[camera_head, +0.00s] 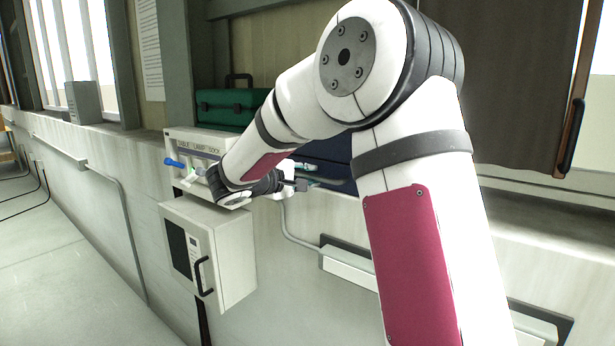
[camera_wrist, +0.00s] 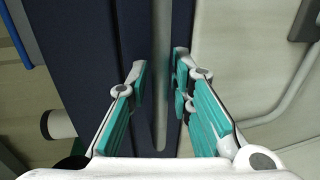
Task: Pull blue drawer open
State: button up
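The blue drawer (camera_head: 328,150) is a dark navy front on the ledge, partly hidden behind my arm in the head view. In the wrist view its navy front (camera_wrist: 95,60) fills the middle left, with a long grey bar handle (camera_wrist: 161,40) running down the picture. My gripper (camera_wrist: 160,72) has its teal-padded fingers apart, one on each side of the bar. I see gaps beside the bar and cannot tell any contact. In the head view my gripper (camera_head: 298,180) is small and close to the drawer front. The drawer looks shut, though much of it is hidden.
A white labelled unit (camera_head: 185,141) stands left of the drawer, with a blue-handled item (camera_head: 174,163) at its front. A green case (camera_head: 222,110) sits behind it. A white box (camera_head: 235,255) with a black handle projects from the wall below. A pipe (camera_head: 292,232) runs down the wall.

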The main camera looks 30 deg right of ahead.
grip_shut()
jog(key=f+b+v, duration=0.2)
jog(key=v, duration=0.7)
jog(key=f+b+v, duration=0.1)
jog(key=b+v, duration=0.1)
jog(key=v, duration=0.6)
jog(key=shift+s+a+f, duration=0.25)
jog(key=shift+a+f, duration=0.1)
jog(key=shift+a, duration=0.4)
jog(key=o, duration=0.5)
grip_release()
jog(key=shift+o, duration=0.2)
jog(key=v, duration=1.2)
